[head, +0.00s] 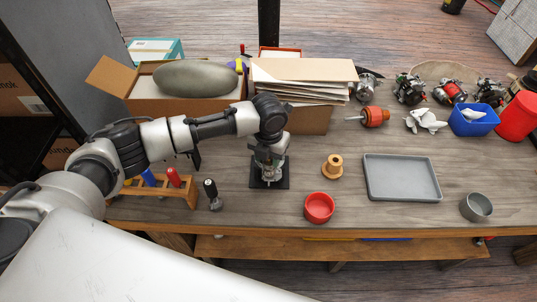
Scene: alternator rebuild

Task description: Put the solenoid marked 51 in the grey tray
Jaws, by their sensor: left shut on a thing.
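The grey tray (402,178) lies flat on the right half of the bench, and its inside is empty. My left gripper (268,170) reaches down over a small black square pad (254,181) left of the tray. It is shut on a small metallic part (269,176), mostly hidden by the fingers; I cannot tell whether the part touches the pad. No marking 51 can be read anywhere. Several metallic units, one (409,89) and another with red on it (450,91), stand at the back right; their markings are too small to read. My right gripper is not in view.
Between pad and tray stand a tan flanged spool (332,166) and a red bowl (319,207). A grey cup (476,207) is right of the tray. A wooden rack (180,190) is at left. Cardboard boxes (308,121), an orange-and-metal rotor (374,117) and a blue bin (474,124) line the back.

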